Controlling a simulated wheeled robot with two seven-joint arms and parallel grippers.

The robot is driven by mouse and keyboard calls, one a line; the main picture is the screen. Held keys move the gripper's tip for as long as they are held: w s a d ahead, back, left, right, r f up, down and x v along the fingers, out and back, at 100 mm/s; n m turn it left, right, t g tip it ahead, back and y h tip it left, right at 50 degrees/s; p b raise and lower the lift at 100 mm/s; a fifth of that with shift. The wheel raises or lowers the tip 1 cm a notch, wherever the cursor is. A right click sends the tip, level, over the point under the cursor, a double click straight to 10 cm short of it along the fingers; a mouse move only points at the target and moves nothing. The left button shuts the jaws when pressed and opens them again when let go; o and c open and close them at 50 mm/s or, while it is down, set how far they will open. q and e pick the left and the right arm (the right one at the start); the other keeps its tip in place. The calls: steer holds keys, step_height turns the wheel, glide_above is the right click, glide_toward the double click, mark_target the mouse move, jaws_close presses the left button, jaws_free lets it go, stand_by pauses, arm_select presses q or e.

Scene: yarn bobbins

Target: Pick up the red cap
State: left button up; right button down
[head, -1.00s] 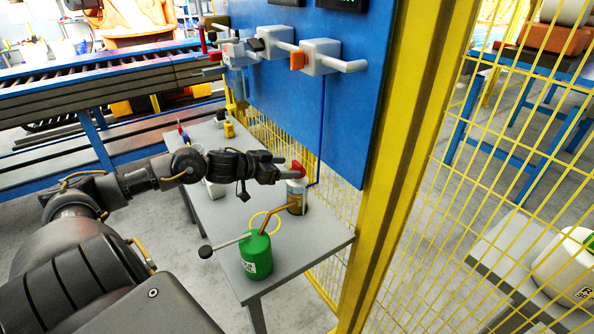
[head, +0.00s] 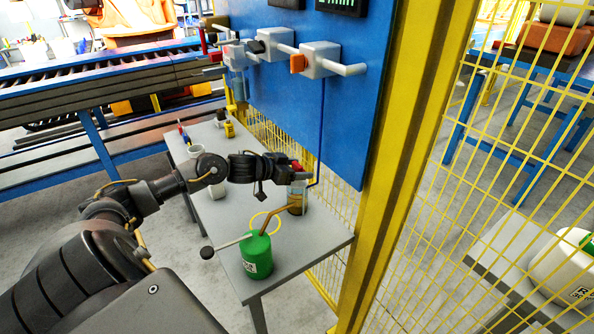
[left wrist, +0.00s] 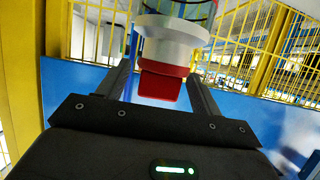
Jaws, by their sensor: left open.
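The red cap (left wrist: 163,84) sits between the two fingers of my left gripper (left wrist: 163,78) in the left wrist view. The fingers are open, with a visible gap on each side of the cap. The cap joins a pale collar (left wrist: 175,40) on a container that runs out of the top of that view. In the head view my left gripper (head: 297,168) is over the top of the small can (head: 297,199) on the grey table. There the gripper mostly hides the cap. My right gripper is not in view.
A green oil can (head: 256,258) with a bent spout stands on the grey table (head: 315,242) in front of the small can. A blue panel (head: 345,120) with grey valve boxes rises behind. Yellow mesh fencing (head: 435,200) is at the right.

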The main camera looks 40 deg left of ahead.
arm_select(q)
steer(key=c, duration=1)
steer(key=shift+r, duration=0.1)
steer(key=shift+r+b, duration=0.3)
steer(key=shift+r, duration=0.3)
steer(key=a+r, duration=0.1)
steer(key=r, duration=0.1)
steer(key=s+a+r+b, duration=0.1)
steer(key=r, duration=0.1)
steer(key=s+a+r, duration=0.1)
steer(key=a+r, duration=0.1)
steer(key=shift+s+r+b, duration=0.25)
steer(key=shift+b, duration=0.15)
steer(key=shift+c, duration=0.7)
steer(key=s+a+r+b, duration=0.1)
steer(key=s+a+r, duration=0.4)
steer(key=a, duration=0.2)
steer(key=shift+s+a, duration=0.2)
steer(key=shift+a, duration=0.1)
